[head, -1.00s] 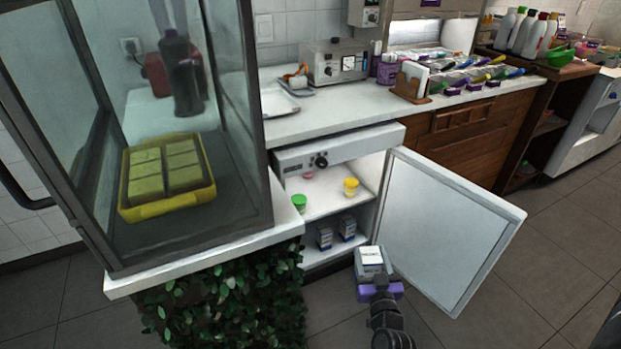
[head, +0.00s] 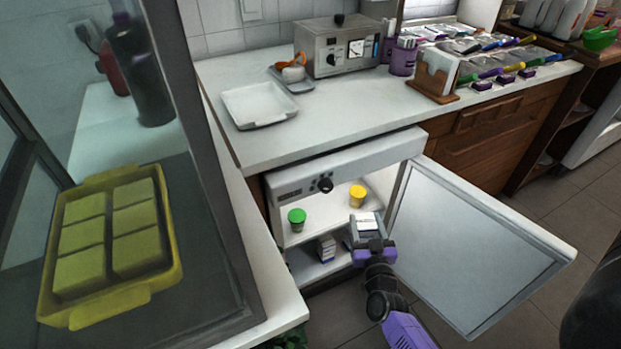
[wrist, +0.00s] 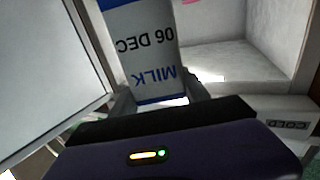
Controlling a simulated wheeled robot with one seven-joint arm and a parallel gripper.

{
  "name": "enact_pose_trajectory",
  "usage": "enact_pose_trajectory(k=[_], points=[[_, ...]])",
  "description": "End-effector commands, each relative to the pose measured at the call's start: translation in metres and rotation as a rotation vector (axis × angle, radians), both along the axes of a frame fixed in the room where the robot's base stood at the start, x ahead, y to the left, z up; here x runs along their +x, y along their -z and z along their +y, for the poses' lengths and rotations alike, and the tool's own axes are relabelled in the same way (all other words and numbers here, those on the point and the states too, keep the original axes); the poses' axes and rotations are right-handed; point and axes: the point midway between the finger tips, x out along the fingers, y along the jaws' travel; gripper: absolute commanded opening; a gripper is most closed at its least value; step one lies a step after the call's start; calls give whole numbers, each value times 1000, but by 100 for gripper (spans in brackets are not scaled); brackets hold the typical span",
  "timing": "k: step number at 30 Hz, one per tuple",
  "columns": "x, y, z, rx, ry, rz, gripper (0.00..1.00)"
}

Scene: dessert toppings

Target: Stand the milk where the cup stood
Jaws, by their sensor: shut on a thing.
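The milk carton (head: 367,224) is white with a blue-grey side and is held roughly upright in front of the open fridge, at upper-shelf height. My gripper (head: 372,246) is shut on it. In the wrist view the carton (wrist: 143,45) shows "MILK" and "06 DEC" between the fingers. A green-lidded cup (head: 297,219) stands at the left front of the upper shelf (head: 325,212). A yellow-lidded cup (head: 357,195) stands farther right, behind the carton. The pictures do not show which spot the task's cup stood on.
Another carton (head: 326,248) stands on the lower shelf, left of my gripper. The fridge door (head: 475,250) is wide open on the right. The fridge's top panel (head: 310,180) and the counter (head: 330,115) overhang the shelf. The glass case stands at left.

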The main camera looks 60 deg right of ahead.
Motion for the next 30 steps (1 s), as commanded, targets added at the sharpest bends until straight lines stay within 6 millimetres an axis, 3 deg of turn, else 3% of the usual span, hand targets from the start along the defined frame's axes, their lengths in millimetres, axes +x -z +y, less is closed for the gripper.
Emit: enact_pose_trajectory(k=[5, 21, 29, 30], points=[[18, -1, -11, -4, 0, -5, 0], [125, 0, -77, -3, 2, -7, 0], [169, 0, -104, -3, 2, -6, 0], [168, 9, -104, -2, 2, -1, 0]])
